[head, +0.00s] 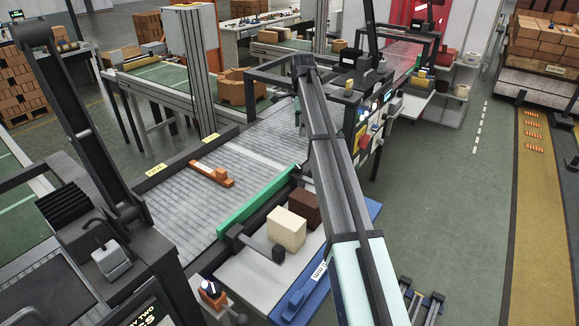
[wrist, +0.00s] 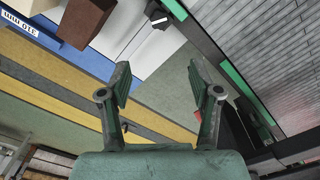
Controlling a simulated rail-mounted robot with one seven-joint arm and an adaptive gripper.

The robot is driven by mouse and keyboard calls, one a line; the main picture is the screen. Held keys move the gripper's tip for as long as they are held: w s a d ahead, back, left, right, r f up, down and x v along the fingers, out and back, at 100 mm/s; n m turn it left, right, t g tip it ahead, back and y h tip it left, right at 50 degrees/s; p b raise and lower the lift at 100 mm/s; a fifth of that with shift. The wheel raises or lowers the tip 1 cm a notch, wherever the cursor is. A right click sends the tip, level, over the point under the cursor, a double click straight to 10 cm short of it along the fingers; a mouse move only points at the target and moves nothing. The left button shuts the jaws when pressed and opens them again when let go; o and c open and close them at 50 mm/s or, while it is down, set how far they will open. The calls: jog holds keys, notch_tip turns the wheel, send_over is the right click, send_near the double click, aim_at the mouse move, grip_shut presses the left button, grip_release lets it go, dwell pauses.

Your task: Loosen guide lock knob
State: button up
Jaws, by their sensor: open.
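My gripper (wrist: 158,78) is open and empty in the wrist view, its two dark green fingers spread apart. A small black knob-like part with a white mark (wrist: 157,17) shows beyond the fingertips, near the top edge, apart from both fingers. It lies between the brown box and the green guide rail (wrist: 237,82). In the head view, the green guide rail (head: 258,202) runs along the conveyor's near side. A dark block on a bar (head: 278,253) sits in front of the cream box. My arm hides part of the rail's far end, and the gripper is not clearly visible there.
A cream box (head: 287,229) and a brown box (head: 305,206) stand on the white, blue-edged side table (head: 243,284). An orange-brown piece (head: 212,174) lies on the roller conveyor (head: 180,205). A control panel with buttons (head: 370,132) stands behind my arm. Open floor lies to the right.

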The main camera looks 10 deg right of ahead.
aim_at(298, 166)
jog(key=f+p, duration=0.1)
jog(key=f, duration=0.4)
jog(key=f+p, duration=0.2)
jog(key=f, duration=0.4)
jog(key=f+p, duration=0.1)
jog(key=f, duration=0.5)
jog(key=shift+a+p, duration=0.35)
jog(key=c, duration=1.1)
